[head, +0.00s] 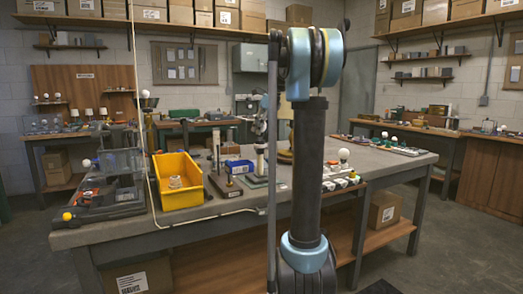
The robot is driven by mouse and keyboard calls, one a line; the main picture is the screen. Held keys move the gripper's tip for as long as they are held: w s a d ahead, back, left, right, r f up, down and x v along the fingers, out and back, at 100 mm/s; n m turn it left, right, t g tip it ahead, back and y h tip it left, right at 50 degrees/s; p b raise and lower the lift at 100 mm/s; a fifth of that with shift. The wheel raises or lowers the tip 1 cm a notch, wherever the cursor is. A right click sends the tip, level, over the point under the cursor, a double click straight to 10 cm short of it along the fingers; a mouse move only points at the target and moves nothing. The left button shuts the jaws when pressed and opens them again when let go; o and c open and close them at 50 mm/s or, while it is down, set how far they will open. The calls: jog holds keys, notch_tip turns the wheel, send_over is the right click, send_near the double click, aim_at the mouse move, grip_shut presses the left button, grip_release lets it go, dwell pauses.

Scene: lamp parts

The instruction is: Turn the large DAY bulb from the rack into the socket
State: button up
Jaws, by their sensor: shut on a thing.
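My gripper (260,133) is small and partly hidden behind my upright arm, over the middle of the bench. It is shut on a pale object (260,149), too small to identify as the large DAY bulb. Below it a pale upright piece stands on a dark and green base (257,181); I cannot tell whether it is the socket or whether the two touch. A round white bulb (343,154) stands on the bench right of my arm. Small white pieces sit in a row (340,183) at the bench's front edge. No DAY label is readable.
A yellow bin (177,192) with a coiled item stands left of centre on the bench (230,207). A dark upright post (218,155) and a blue box (239,166) stand close to my gripper. A grey tray unit (118,185) fills the left end.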

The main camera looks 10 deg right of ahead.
jog(key=shift+f, duration=0.65)
dwell(2.3)
jog(key=m+t+h, duration=0.1)
jog(key=m, duration=0.3)
jog(key=shift+s+a, duration=0.1)
jog(key=shift+m+t+h, duration=0.3)
jog(key=shift+m+h, duration=0.2)
jog(key=shift+m, duration=0.9)
jog(key=shift+f+m+h, duration=0.1)
jog(key=shift+m+h, duration=0.5)
jog(key=shift+m, duration=0.8)
